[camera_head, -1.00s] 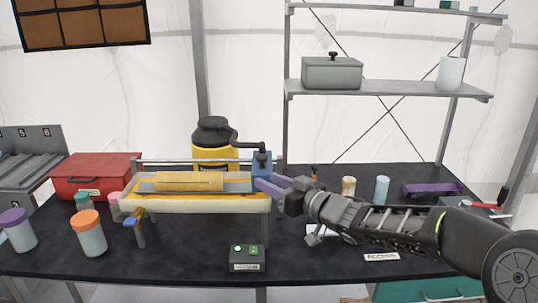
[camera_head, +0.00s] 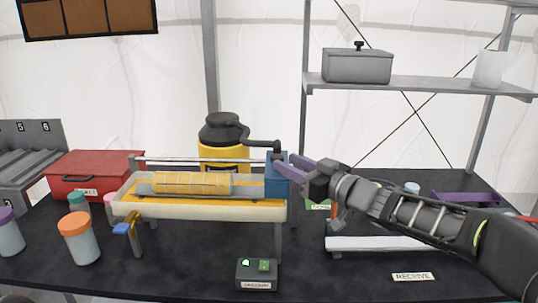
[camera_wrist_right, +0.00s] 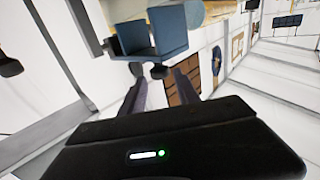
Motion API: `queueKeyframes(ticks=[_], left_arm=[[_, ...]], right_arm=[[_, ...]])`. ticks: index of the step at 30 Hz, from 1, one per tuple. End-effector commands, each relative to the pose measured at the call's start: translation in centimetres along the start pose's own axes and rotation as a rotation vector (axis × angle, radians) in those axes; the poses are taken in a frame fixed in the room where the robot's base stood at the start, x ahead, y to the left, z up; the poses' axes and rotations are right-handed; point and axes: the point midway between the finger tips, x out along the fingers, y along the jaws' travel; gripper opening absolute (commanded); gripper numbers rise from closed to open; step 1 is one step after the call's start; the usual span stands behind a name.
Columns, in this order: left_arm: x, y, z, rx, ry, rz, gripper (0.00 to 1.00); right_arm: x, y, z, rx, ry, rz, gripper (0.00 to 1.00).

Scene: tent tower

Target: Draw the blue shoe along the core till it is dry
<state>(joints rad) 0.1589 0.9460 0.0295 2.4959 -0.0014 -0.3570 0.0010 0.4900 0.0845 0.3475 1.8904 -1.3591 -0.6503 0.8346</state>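The blue shoe (camera_head: 276,176) stands at the right end of the long white and yellow trough (camera_head: 205,211). It also shows in the wrist view (camera_wrist_right: 150,38). The yellow core (camera_head: 190,183) lies lengthwise in the trough, left of the shoe, with a gap between them. My right gripper (camera_head: 289,173) reaches in from the right, its purple fingers at the shoe's right side. In the wrist view the fingers (camera_wrist_right: 160,82) are apart, with a dark knob under the shoe near their tips. I cannot tell whether they touch it. My left gripper is not in view.
A yellow and black canister (camera_head: 222,150) stands behind the trough, and a metal rail runs along its back. A control box (camera_head: 257,273) sits in front. Jars (camera_head: 80,238) and a red case (camera_head: 95,175) are at left. A white bar (camera_head: 375,243) lies under my right arm.

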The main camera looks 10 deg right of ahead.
Motion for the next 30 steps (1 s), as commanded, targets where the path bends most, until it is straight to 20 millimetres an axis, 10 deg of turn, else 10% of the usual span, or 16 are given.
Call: queueKeyframes(ticks=[18, 30], left_arm=[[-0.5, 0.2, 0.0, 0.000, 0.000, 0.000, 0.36], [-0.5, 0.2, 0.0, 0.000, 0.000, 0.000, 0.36]], right_arm=[[7.3, -0.1, 0.0, 0.002, 0.001, -0.002, 0.38], [7.7, 0.0, 0.0, 0.001, 0.000, 0.000, 0.32]])
